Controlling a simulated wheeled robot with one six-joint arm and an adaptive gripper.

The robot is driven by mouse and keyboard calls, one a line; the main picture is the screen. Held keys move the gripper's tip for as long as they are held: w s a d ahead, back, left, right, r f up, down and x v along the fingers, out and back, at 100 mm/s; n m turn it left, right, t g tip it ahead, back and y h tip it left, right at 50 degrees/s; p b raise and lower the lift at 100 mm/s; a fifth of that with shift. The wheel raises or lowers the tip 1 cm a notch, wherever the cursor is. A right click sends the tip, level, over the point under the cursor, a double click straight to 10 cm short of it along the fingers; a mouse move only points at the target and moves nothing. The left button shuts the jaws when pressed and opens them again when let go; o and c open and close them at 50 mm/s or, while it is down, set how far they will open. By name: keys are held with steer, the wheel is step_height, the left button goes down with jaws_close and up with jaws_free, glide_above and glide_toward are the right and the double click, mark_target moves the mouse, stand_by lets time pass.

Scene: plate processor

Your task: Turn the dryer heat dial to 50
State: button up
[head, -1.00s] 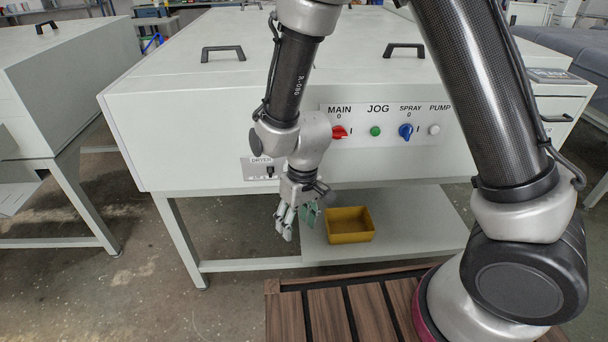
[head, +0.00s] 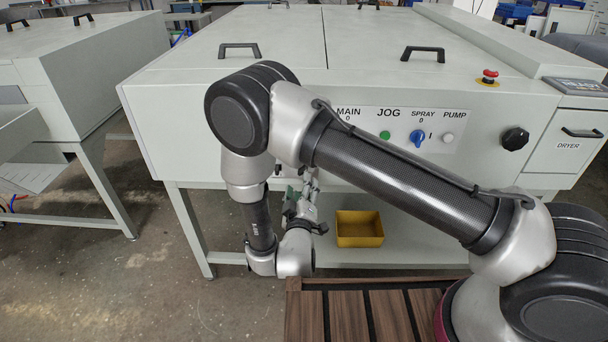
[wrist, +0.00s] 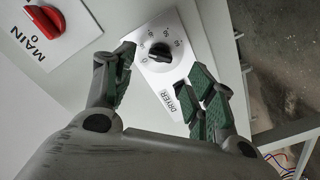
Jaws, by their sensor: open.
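The dryer heat dial (wrist: 160,53) is a small black knob on a white numbered plate marked DRYER, clear in the wrist view. Its exact pointer setting is too small to read. My gripper (wrist: 163,72) is open and empty, with green-padded fingers on either side of the dial plate. The left finger overlaps the plate's edge in the picture; contact with the knob cannot be told. In the head view my gripper (head: 304,195) is low at the machine's front, and my arm mostly hides the dial.
The red MAIN switch (wrist: 46,32) is near the dial. The JOG button (head: 385,134), blue SPRAY switch (head: 417,137) and PUMP button (head: 448,138) are farther right. A black knob (head: 515,138) and red stop button (head: 489,75) are at right. A yellow bin (head: 360,229) stands on the lower shelf.

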steer(key=w, duration=0.7)
steer(key=shift+d, duration=0.1)
steer(key=c, duration=1)
